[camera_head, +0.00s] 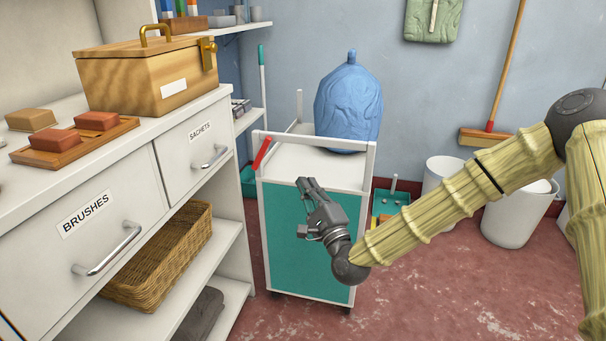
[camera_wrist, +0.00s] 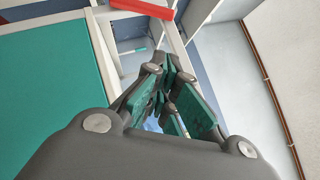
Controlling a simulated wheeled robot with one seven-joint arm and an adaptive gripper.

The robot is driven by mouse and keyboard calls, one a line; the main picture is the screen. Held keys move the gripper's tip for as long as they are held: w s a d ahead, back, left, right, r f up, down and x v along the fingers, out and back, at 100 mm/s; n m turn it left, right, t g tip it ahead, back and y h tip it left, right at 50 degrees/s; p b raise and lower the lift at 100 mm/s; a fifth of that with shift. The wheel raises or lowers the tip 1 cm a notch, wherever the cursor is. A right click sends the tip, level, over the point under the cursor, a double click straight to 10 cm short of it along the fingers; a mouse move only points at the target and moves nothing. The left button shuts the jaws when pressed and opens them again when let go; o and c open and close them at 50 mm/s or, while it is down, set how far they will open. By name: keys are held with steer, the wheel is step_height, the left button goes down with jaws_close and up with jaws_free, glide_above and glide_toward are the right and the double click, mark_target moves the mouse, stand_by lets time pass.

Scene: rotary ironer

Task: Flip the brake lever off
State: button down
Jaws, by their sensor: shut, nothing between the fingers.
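The brake lever (camera_head: 262,153) is a short red bar, tilted, at the top left corner of the white and teal cart (camera_head: 308,297). In the wrist view the red lever (camera_wrist: 142,8) shows at the top edge, partly cut off, beyond my fingertips. My gripper (camera_head: 307,185) is shut and empty. It appears in front of the cart's teal panel, below and to the right of the lever, and apart from it. In the wrist view my gripper (camera_wrist: 168,75) has its fingers drawn together, with the cart's white frame and teal panel to their left.
A blue bundle (camera_head: 348,100) sits on the cart's top. A white cabinet with drawers (camera_head: 95,215) stands close on the left, with a wicker basket (camera_head: 165,260) on its shelf. White bins (camera_head: 515,215) stand at the back right. The red floor in front is clear.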

steer(key=shift+s+d+f, duration=0.1)
steer(key=shift+s, duration=0.1)
steer(key=s+d+f+n+g+h, duration=0.1)
steer(key=s+f+n+g, duration=0.4)
steer(key=f, duration=0.7)
steer(key=s+d+f+n+g+h, duration=0.1)
steer(key=s+f+g, duration=0.1)
steer(key=s+f, duration=0.7)
steer(key=s+d+f+n+g+h, duration=0.1)
steer(key=s+f+n+g, duration=0.3)
steer(key=f, duration=1)
steer(key=s+d+f+n+g+h, duration=0.2)
steer(key=s+d+f+g, duration=0.1)
steer(key=s, duration=0.6)
steer(key=s+d+f+n+g+h, duration=0.2)
steer(key=s+d+f, duration=0.3)
steer(key=s+d, duration=0.3)
steer(key=s+d+f+n+g+h, duration=0.2)
steer(key=s+d+f+n+g, duration=0.1)
steer(key=s, duration=0.8)
steer(key=shift+s+d+f+g, duration=0.3)
steer(key=shift+d+f+g, duration=0.3)
steer(key=shift+d, duration=0.6)
